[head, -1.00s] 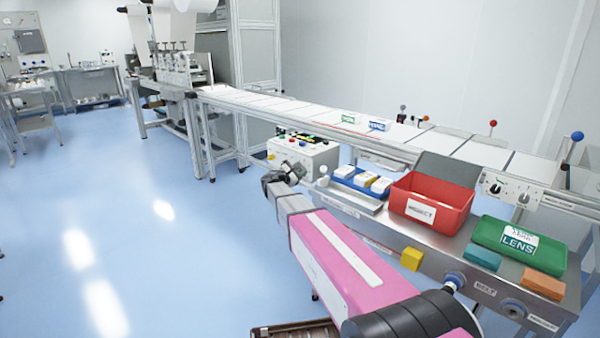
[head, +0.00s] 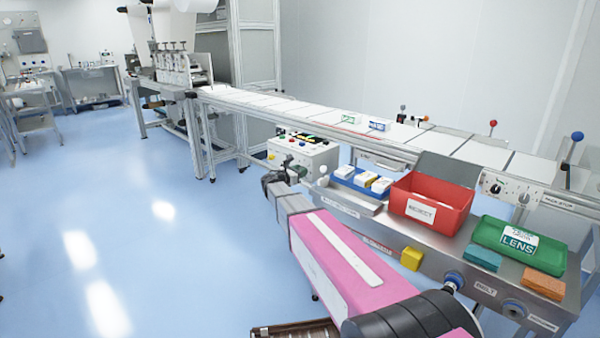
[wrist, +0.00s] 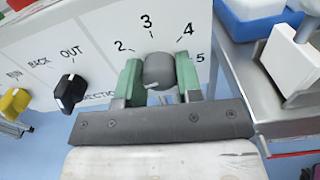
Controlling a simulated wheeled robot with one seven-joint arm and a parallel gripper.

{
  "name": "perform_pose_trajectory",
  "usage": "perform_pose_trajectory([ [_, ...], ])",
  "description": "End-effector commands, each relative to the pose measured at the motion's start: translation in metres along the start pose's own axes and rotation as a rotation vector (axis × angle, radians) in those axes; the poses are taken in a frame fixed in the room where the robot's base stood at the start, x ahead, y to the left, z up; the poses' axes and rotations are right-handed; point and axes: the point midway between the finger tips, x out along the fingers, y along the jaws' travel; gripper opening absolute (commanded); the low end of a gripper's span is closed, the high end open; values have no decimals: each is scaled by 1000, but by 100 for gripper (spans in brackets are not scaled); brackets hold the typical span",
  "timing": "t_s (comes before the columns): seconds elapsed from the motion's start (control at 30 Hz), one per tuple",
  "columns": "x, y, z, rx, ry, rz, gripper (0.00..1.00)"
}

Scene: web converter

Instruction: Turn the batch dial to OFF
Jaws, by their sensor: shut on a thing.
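The white control box (head: 303,152) stands below the conveyor in the head view, with its front panel filling the top left of the wrist view. A grey round dial (wrist: 159,70) on that panel has 2, 3, 4 and 5 printed around it. My gripper (wrist: 160,82) has its two green fingers shut on this dial, one at each side. No OFF label shows near it; my gripper hides the lower part of the scale. I cannot tell clearly where its pointer aims. In the head view my gripper (head: 287,166) is small and dark in front of the box.
Left of the dial are a black direction knob (wrist: 70,92) marked BACK and OUT, and a yellow knob (wrist: 14,103). A steel bench (head: 405,228) with a red reject bin (head: 432,192) stands close on the right. Open blue floor lies to the left.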

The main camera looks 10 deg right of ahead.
Motion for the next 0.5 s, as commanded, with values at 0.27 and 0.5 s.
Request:
perform_pose_trajectory([
  [0.27, -1, 0, 0, -2, 1, 0, 9],
  [0.5, 0, 0, 0, -1, 0, 0, 58],
])
